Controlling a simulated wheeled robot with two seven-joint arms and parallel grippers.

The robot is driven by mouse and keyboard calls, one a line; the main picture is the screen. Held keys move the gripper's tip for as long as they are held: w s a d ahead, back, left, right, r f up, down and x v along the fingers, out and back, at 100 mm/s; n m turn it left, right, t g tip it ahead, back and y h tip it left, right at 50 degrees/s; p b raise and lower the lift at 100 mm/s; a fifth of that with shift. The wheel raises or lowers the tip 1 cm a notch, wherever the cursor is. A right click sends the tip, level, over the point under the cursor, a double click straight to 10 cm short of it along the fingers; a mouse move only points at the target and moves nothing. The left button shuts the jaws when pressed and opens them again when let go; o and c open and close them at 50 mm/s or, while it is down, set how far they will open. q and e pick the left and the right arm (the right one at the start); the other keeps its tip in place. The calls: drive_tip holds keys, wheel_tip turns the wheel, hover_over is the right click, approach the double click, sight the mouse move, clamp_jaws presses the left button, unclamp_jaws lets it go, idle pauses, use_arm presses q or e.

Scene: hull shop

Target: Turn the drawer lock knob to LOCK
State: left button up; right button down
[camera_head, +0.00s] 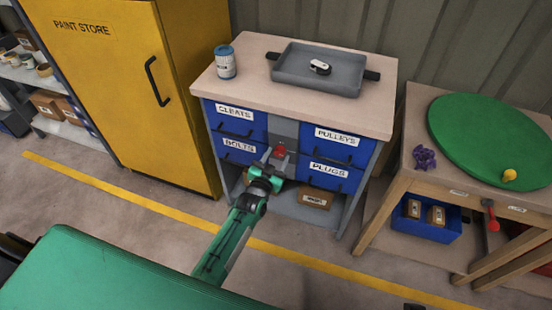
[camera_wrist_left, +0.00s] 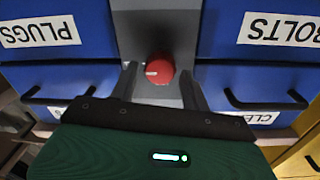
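The red lock knob (camera_head: 280,151) is on the grey centre panel (camera_head: 284,130) between the blue drawers of the cabinet. My left gripper (camera_head: 274,161) is right in front of it. In the left wrist view, which shows the drawer labels upside down, the knob (camera_wrist_left: 160,67) lies between the two dark fingers of the left gripper (camera_wrist_left: 159,80). The fingers are apart, with a gap on each side of the knob. A white mark on the knob points to the left in that view. No LOCK lettering can be read. My right gripper is not in view.
Drawers labelled CLEATS, BOLTS, PULLEYS and PLUGS flank the panel, with protruding dark handles (camera_wrist_left: 262,102). A blue-and-white can (camera_head: 225,62) and a grey tray (camera_head: 292,78) stand on the cabinet top. A yellow paint cabinet (camera_head: 150,130) is left; a wooden table (camera_head: 425,165) is right.

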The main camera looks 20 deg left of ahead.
use_arm(q)
drive_tip(key=c, duration=0.7)
